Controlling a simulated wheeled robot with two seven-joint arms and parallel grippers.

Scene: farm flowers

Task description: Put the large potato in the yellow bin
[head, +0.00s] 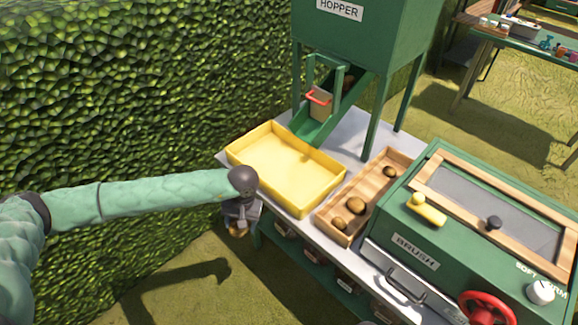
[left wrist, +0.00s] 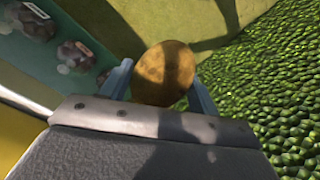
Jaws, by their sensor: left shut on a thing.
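My left gripper (head: 238,228) hangs at the left front edge of the table, below and in front of the yellow bin (head: 240,157). It is shut on a brown potato (left wrist: 164,73), which sits between its two blue-grey fingers in the left wrist view. In the head view only a small bit of that potato shows under the gripper. The yellow bin is a shallow tray on the table, and its visible floor is empty. A wooden tray (head: 329,222) right of the bin holds several potatoes. My right gripper is not in view.
A green hopper (head: 365,40) with a chute and red-handled gate (head: 319,97) stands behind the bin. A green brush machine (head: 415,250) with a red wheel (head: 487,308) is at right. A hedge (head: 120,90) borders the left. Grass lies open in front.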

